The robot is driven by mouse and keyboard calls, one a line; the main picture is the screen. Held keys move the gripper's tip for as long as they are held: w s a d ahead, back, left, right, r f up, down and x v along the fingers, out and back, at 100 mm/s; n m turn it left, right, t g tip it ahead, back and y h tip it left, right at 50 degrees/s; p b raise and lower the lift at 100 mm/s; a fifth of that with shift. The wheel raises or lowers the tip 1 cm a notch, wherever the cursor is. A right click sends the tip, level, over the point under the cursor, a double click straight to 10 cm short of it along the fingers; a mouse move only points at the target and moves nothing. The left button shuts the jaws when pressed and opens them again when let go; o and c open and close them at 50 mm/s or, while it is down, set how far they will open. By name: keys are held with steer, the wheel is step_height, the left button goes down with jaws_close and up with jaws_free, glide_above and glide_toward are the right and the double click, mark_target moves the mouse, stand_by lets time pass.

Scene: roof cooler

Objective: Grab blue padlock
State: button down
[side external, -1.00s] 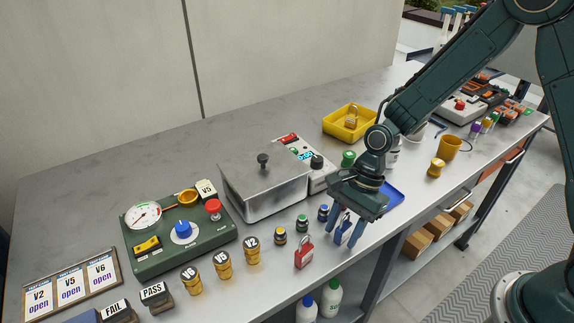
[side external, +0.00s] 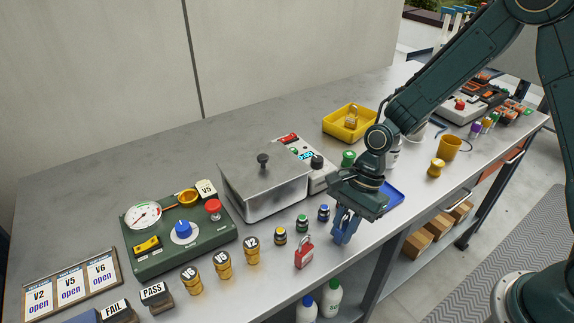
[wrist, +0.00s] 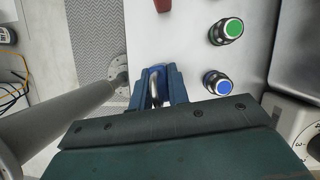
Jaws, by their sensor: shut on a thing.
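My gripper (side external: 344,228) points down near the front edge of the metal bench, to the right of the red padlock (side external: 304,253). Its fingers are shut on the blue padlock, which is mostly hidden between them in the side view. In the wrist view the blue padlock (wrist: 159,71) shows between the fingertips, with its silver shackle toward the camera. I cannot tell whether the padlock still touches the bench. The red padlock stands upright on the bench, apart from my gripper.
A blue tray (side external: 394,194) lies to the right. A yellow bin (side external: 338,128) holds a brass padlock (side external: 351,117).

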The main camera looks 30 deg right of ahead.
steer(key=shift+r, duration=0.15)
step_height(320, 180, up, 20)
stand_by(0.7)
stand_by(0.5)
